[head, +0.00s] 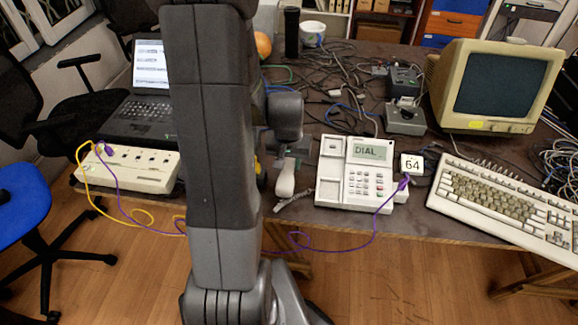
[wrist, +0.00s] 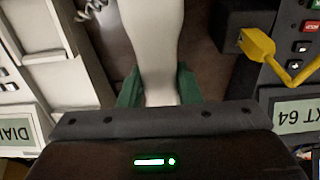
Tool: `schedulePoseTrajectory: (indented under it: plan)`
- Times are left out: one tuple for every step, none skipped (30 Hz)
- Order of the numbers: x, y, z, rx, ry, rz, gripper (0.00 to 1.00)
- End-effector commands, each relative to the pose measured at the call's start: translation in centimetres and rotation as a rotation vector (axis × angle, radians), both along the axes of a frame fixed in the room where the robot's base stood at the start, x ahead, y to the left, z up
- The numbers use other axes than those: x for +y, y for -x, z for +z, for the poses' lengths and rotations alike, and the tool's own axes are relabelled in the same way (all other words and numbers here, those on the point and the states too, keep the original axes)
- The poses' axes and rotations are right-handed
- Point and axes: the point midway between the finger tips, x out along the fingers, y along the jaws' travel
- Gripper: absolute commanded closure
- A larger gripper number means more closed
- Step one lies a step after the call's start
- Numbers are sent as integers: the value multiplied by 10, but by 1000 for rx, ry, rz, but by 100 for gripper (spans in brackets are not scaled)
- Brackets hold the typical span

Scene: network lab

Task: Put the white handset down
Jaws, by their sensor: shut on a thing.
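My gripper (wrist: 158,88) is shut on the white handset (wrist: 157,40), with its green fingers on either side of it. In the head view the handset (head: 286,178) hangs below my gripper, left of the white desk phone (head: 356,200). The phone's display reads DIAL. Its long cradle on the left side is empty. The wrist view shows the phone (wrist: 75,72) at the left, upside down. Whether the handset touches the table cannot be told.
A dark device (wrist: 248,75) with a yellow plug and an EXT 64 display stands on the handset's other side. A keyboard (head: 490,200), old monitor (head: 500,85) and tag 64 (head: 411,165) are to the right. A purple cable (head: 375,225) loops off the table's front edge. Cables crowd behind.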

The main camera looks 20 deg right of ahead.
Motion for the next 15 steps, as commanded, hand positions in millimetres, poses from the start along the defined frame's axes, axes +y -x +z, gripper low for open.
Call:
schedulePoseTrajectory:
  plan:
    - [0,1,-9,3,-2,0,96]
    - [0,1,-12,3,-2,0,96]
    - [0,0,-16,2,-1,0,96]
    - [0,0,-17,2,-1,0,96]
    - [0,0,-19,2,-1,0,96]
    - [0,0,-20,1,-1,0,96]
    - [0,0,-20,0,0,0,96]
    - [0,0,-19,0,0,0,96]
    - [0,0,-19,-1,1,0,96]
    - [0,0,-19,-1,1,0,96]
    - [0,0,-19,-1,1,0,96]
    - [0,0,-19,-1,1,0,96]
    - [0,0,-19,-1,1,0,96]
    - [0,0,-20,-1,1,0,96]
    - [0,0,-22,-1,1,0,96]
